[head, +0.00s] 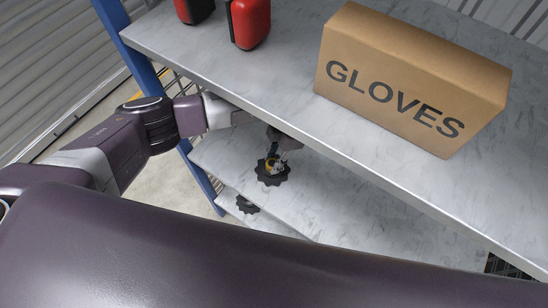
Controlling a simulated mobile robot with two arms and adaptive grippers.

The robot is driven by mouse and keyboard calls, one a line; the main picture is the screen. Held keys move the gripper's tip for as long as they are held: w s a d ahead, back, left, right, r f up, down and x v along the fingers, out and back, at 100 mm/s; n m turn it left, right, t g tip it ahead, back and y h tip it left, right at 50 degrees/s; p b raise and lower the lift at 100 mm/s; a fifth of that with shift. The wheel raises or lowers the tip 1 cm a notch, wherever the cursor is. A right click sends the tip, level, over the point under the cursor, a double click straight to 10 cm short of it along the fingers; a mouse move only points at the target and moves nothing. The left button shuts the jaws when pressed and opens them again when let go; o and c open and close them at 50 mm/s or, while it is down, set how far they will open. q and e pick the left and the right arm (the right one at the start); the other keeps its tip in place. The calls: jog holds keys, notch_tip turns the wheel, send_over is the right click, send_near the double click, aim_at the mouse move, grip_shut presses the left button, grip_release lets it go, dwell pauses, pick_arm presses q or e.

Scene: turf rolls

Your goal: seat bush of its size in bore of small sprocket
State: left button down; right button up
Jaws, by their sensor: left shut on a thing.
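My left arm reaches in from the left, under the top shelf. Its gripper (277,158) is small in the head view, partly hidden by the shelf edge, and shut on a small brassy-yellow thing, likely the bush (268,163). It is right over a dark toothed sprocket (272,179) lying on the middle shelf. The gripper covers the sprocket's bore, so I cannot tell whether the bush is in it or above it. My right gripper is out of view.
The top shelf (260,75) overhangs the work spot. It bears a cardboard box marked GLOVES (410,80) and two red-and-black containers (249,22). A blue upright (132,47) stands at the left. The middle shelf (335,212) is clear to the right of the sprocket.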

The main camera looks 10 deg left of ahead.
pick_arm(q)
jog(key=shift+f, duration=0.1)
jog(key=c, duration=1.6)
grip_release()
jog(key=shift+r, duration=0.25)
jog(key=b+v, duration=0.2)
jog(key=v, duration=0.5)
jog(key=shift+r, duration=0.15)
jog(key=shift+s, duration=0.1)
